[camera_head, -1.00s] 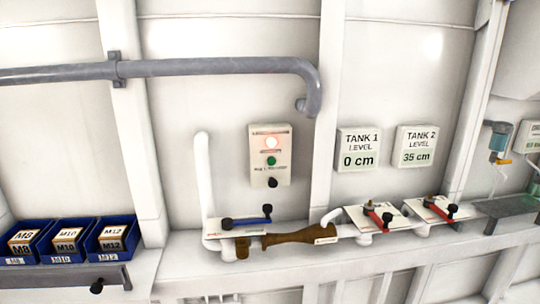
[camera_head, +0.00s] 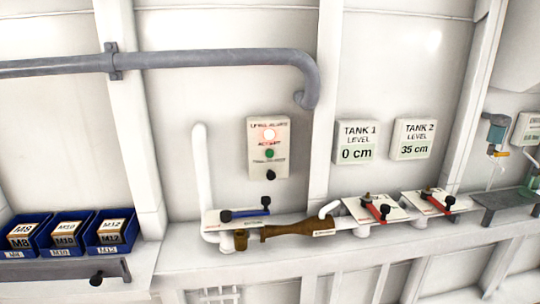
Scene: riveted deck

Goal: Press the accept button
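A pale control box (camera_head: 268,148) is fixed to the white wall near the middle of the view. Neither of my grippers shows in the view.
A grey pipe (camera_head: 210,57) runs above the box. Below are valve plates with a blue handle (camera_head: 246,213) and red handles (camera_head: 376,208), and a brown pipe section (camera_head: 300,228). Tank signs (camera_head: 357,142) hang right. Blue bins (camera_head: 112,233) stand left.

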